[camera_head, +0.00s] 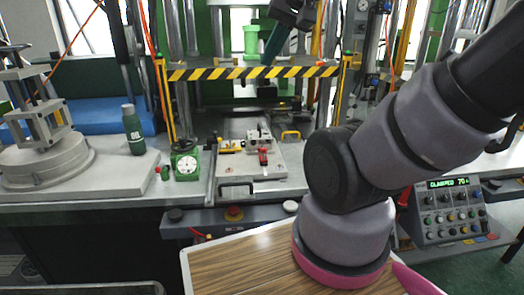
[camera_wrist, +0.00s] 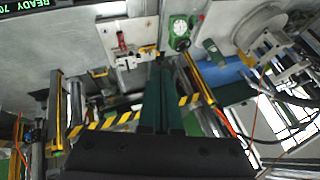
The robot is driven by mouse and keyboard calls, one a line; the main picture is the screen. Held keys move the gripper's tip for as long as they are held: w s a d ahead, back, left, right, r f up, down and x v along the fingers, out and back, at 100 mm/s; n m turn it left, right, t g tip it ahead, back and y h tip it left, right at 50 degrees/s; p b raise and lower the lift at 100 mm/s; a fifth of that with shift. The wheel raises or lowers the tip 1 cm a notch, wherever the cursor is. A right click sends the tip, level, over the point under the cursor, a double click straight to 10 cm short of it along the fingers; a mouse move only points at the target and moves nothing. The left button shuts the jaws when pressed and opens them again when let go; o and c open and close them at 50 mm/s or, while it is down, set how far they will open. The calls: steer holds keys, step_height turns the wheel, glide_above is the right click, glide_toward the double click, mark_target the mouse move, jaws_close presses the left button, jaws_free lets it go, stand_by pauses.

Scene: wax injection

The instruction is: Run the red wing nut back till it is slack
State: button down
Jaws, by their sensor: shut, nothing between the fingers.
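The red wing nut (camera_head: 263,157) sits on a small metal fixture on the pale plate (camera_head: 285,175) of the press. It also shows small in the wrist view (camera_wrist: 121,41), near the top. How tight it is cannot be told. My gripper (camera_head: 268,56) hangs high above and behind the plate, near the yellow-black striped bar, well apart from the nut. In the wrist view its dark green fingers (camera_wrist: 160,70) are together with nothing between them.
The striped bar (camera_head: 250,73) crosses above the plate between posts. A green dial gauge (camera_head: 186,163) and a green oil bottle (camera_head: 132,132) stand to the left. A control panel (camera_head: 448,210) with a lit display stands right. The wooden board (camera_head: 235,265) in front is largely clear.

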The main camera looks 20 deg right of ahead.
steer(key=c, duration=0.9)
jaws_free()
steer(key=shift+w, duration=0.1)
steer(key=shift+o, duration=0.4)
steer(key=w+d+f+m+g, duration=0.1)
steer(key=w+m+g, duration=0.1)
steer(key=w+m, duration=0.3)
steer(key=w, duration=0.3)
steer(key=shift+w+d+f, duration=0.2)
steer(key=shift+w+d, duration=0.05)
steer(key=shift+d, duration=0.1)
steer(key=w+d+f+m+g, duration=0.2)
steer(key=w+d+f+m, duration=0.1)
steer(key=w+f+m, duration=0.4)
steer(key=w+d+f+m+g, duration=0.1)
steer(key=w+d+f+m, duration=0.1)
steer(key=w+f+m, duration=0.55)
steer(key=w+d+f+m, duration=0.1)
steer(key=w+f, duration=0.1)
steer(key=f, duration=0.5)
steer(key=w+d+f+m+g+h, duration=0.1)
steer(key=w+f, duration=0.1)
steer(key=f, duration=0.5)
steer(key=w+d+f+m+g+h, duration=0.1)
steer(key=w+f, duration=0.2)
steer(key=f, duration=0.5)
steer(key=shift+d+m, duration=0.25)
steer(key=shift+d, duration=0.15)
jaws_close()
